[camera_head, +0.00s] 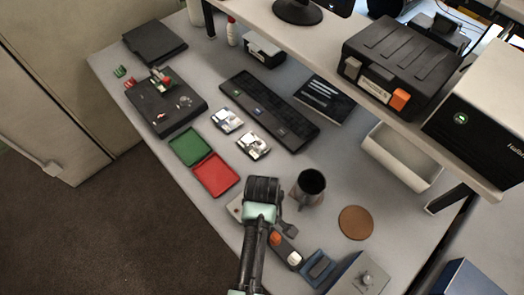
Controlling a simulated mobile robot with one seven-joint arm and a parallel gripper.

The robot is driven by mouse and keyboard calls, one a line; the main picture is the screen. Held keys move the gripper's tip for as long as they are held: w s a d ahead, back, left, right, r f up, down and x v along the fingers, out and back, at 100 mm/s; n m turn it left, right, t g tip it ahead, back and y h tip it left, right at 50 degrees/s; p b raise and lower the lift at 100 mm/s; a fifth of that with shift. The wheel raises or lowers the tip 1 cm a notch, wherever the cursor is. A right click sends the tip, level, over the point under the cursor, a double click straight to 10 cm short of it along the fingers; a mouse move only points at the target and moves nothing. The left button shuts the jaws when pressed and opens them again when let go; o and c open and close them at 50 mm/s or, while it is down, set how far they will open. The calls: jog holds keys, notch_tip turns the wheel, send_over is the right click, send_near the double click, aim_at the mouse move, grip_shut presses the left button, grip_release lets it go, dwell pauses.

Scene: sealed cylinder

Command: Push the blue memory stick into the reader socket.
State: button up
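My arm reaches up from the bottom edge, and its dark end with my gripper (288,230) is over the near part of the desk, left of the mug. The fingers are too small and covered to tell whether they are open or shut, or whether they hold anything. I cannot make out the blue memory stick for certain. A long black keyboard-like unit (268,110) has small blue and green marks on it, too small to identify. I cannot tell which thing holds the reader socket; two small white-and-dark devices (227,121) lie left of the black unit.
A dark mug (311,184) and a round brown coaster (355,222) stand right of my gripper. A green tray (188,147) and a red tray (216,175) lie left. A blue-grey block (318,268) and a grey box (358,277) are near. A raised shelf (300,47) overhangs the back.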

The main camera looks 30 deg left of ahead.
grip_shut()
dwell(1.1)
jog(key=shift+r, duration=0.2)
jog(key=shift+r+p, duration=2.85)
jog(key=shift+p, duration=0.25)
jog(key=shift+f, duration=0.1)
